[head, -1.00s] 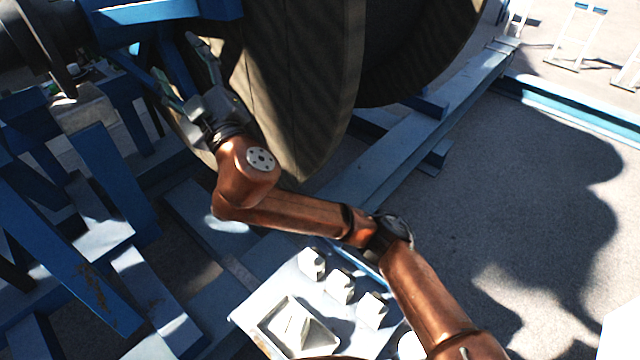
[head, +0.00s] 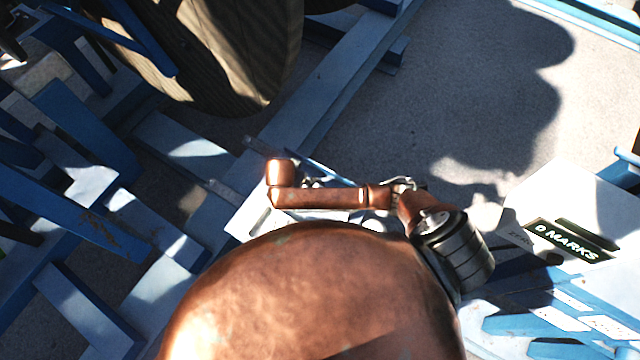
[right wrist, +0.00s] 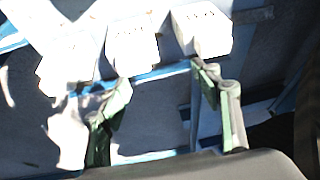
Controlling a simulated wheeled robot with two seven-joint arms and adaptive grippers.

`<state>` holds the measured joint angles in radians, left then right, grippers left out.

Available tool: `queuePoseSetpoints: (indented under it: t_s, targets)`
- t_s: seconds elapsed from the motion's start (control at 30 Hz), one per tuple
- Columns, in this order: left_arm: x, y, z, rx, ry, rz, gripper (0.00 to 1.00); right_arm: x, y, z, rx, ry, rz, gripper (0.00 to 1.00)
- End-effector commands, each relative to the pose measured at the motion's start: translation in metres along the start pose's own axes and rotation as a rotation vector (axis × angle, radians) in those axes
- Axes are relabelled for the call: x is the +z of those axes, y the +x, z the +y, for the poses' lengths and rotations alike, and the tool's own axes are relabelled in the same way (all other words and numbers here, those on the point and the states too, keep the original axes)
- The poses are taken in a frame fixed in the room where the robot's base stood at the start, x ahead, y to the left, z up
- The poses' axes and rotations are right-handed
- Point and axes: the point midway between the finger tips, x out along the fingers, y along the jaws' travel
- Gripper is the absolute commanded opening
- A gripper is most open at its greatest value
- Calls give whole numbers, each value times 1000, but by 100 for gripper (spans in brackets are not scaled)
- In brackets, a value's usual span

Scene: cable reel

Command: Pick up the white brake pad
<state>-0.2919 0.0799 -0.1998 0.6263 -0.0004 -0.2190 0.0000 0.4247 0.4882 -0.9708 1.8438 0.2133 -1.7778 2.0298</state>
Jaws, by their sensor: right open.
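Several pale white blocks show overexposed in the right wrist view: one at right (right wrist: 203,27), one in the middle (right wrist: 132,46) and one at left (right wrist: 68,65). I cannot tell which is the white brake pad. My right gripper (right wrist: 160,75) is open and empty, its two green fingers apart. Its fingertips appear just below the right and middle blocks in the picture; contact cannot be told. In the head view my copper arm and a large copper part of my body cover most of the pale tray (head: 243,217). My left gripper is not in view.
A large wooden cable reel (head: 230,60) stands at the upper left among blue steel beams (head: 340,85). Open grey ground (head: 450,100) lies at the upper right.

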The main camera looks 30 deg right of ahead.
Motion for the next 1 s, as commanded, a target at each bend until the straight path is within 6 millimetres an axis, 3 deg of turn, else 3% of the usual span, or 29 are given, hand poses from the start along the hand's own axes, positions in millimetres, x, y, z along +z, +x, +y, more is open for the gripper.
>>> queuePoseSetpoints:
  t_s: [0.03,0.1,0.2,0.43,0.7,1.0]
  targets:
    - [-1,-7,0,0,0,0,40,-1,-5,18,37,17,-12,58]
    - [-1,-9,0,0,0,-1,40,-1,-4,33,72,33,-22,58]
    - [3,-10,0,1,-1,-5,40,-1,2,41,92,41,-24,58]
    - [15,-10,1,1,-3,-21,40,-2,27,42,93,42,-22,58]
    - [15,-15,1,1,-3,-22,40,-5,64,38,90,40,-21,58]
    - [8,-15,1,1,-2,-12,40,-3,75,38,88,40,-24,58]
